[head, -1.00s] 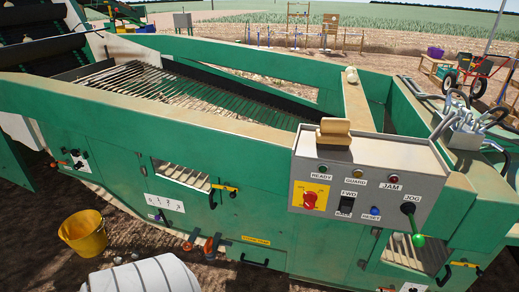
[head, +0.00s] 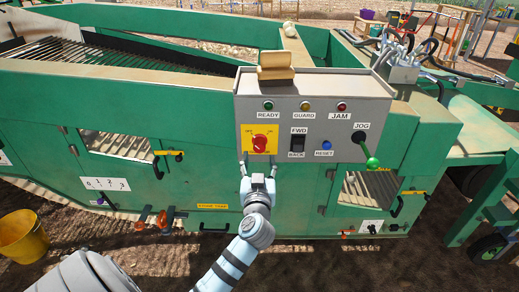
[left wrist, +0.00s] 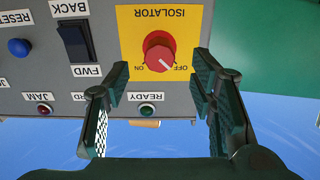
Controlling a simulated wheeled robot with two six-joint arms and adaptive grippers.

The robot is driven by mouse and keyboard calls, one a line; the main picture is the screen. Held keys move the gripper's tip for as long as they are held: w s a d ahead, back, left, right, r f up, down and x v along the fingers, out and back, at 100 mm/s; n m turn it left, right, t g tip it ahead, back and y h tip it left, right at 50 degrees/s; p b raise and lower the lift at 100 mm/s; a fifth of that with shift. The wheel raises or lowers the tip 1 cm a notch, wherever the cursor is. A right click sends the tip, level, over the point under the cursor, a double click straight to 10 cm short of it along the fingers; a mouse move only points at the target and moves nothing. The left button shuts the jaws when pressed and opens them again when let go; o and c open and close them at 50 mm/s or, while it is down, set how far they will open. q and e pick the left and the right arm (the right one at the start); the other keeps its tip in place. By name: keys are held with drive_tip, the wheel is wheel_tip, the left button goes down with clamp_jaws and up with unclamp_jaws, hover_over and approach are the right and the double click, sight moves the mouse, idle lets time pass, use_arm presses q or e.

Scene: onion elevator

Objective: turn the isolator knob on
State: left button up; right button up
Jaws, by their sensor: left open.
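The red isolator knob (head: 260,144) sits on a yellow plate at the left of the grey control panel (head: 313,90). In the left wrist view, turned upside down, the knob (left wrist: 158,52) has a white mark pointing towards OFF. My left gripper (head: 258,170) is open and empty, just below the knob in the head view. In the left wrist view its fingers (left wrist: 161,80) stand wide on either side of the knob's line, apart from it. My right gripper is not in view.
Right of the knob are a black FWD/BACK switch (head: 298,144), a blue reset button (head: 327,145) and a jog lever with a green ball (head: 372,163). Ready, guard and jam lamps line the top. A yellow bucket (head: 22,236) stands at the left.

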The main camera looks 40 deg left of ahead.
sight(260, 150)
use_arm(q)
drive_tip(key=x, duration=0.7)
drive_tip(key=shift+w+a+f+b, duration=0.1)
drive_tip(key=shift+w+a+b, duration=0.1)
drive_tip(key=shift+w+b, duration=0.15)
drive_tip(key=c, duration=1.2)
drive_tip(key=shift+o, duration=0.3)
